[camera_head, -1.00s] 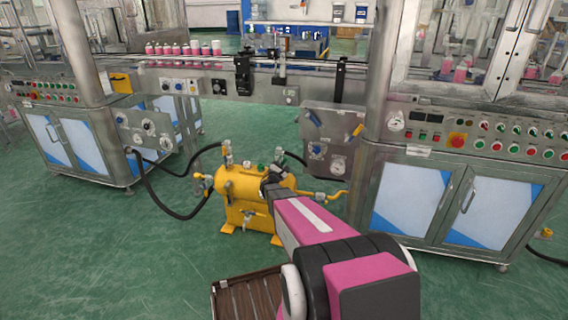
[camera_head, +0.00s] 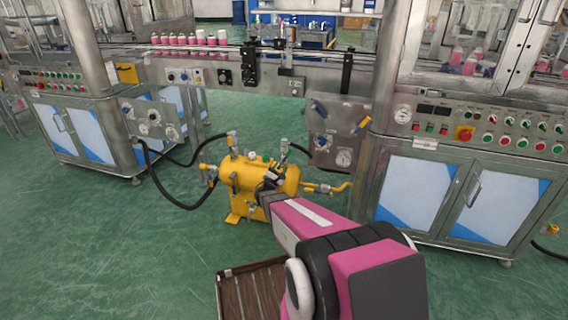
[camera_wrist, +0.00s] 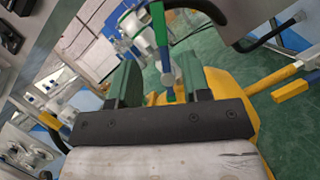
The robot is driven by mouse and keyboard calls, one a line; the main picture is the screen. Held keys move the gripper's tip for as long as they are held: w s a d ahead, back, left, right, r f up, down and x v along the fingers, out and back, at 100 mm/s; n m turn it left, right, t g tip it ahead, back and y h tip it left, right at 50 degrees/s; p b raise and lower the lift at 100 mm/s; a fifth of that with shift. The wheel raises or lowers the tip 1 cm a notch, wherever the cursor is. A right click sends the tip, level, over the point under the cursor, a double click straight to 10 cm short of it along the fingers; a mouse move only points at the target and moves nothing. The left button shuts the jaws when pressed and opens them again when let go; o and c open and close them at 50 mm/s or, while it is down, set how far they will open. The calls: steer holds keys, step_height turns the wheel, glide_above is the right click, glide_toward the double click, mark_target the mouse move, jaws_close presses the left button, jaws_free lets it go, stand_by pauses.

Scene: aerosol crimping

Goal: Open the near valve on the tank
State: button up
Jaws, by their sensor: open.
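The yellow tank (camera_head: 232,180) stands on the floor below the machine line, with valves and gauges on its top and sides. My gripper (camera_head: 270,184) is in front of the tank's right half and hides part of it. In the wrist view, my gripper (camera_wrist: 161,78) is open, its two dark green fingers apart. A valve with an upright green handle (camera_wrist: 159,24) and a blue part shows in the gap between the fingers, seemingly beyond the tips. I cannot tell whether they touch, or whether this is the near valve. The yellow tank (camera_wrist: 236,88) shows behind the right finger.
Black hoses (camera_head: 165,190) run from the tank's left side to a machine panel (camera_head: 155,116). A yellow pipe (camera_head: 328,188) sticks out on its right. Steel cabinets (camera_head: 455,190) stand at the right. A brown slatted platform (camera_head: 252,290) lies low in front. The green floor is clear at left.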

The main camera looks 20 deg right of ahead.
steer(key=shift+s+a+f, duration=0.15)
steer(key=shift+s+a, duration=0.05)
steer(key=shift+s, duration=0.05)
